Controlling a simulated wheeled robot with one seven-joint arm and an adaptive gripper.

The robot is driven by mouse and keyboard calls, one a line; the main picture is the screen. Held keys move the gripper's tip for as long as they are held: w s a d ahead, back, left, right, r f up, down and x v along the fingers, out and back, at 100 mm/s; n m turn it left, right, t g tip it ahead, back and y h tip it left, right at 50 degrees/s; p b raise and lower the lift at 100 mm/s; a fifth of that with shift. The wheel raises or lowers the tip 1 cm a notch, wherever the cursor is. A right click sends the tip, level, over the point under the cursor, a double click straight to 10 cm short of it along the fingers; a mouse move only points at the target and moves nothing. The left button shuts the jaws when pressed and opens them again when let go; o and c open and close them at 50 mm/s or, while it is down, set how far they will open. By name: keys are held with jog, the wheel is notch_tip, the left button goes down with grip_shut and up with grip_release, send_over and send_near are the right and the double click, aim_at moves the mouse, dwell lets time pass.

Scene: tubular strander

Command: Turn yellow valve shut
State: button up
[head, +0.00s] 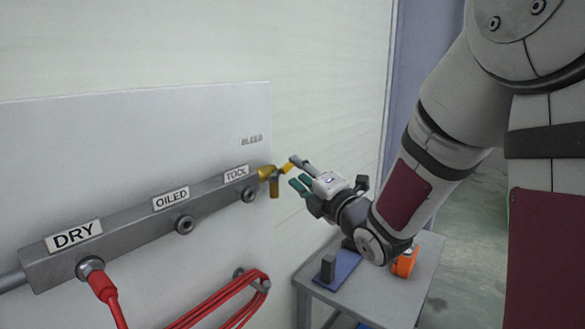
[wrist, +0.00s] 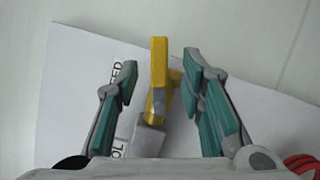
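The yellow valve (head: 266,173) sits at the right end of the grey manifold bar, beside the TOOL label and under the word BLEED. Its yellow handle (wrist: 159,62) shows in the wrist view, pointing away from the bar's end. My gripper (head: 297,172) is open just right of the valve. In the wrist view my gripper (wrist: 160,78) has one teal-padded finger on each side of the handle, with gaps visible on both sides. The handle looks untouched. Depth between fingertips and handle is hard to tell.
The manifold bar (head: 140,222) carries DRY, OILED and TOOL ports on a white panel (head: 120,130). A red hose (head: 105,297) plugs into DRY. More red hose (head: 225,298) hangs coiled on a hook. A grey table (head: 385,291) below my arm holds an orange item (head: 404,263).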

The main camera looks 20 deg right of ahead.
jog(key=shift+v, duration=1.5)
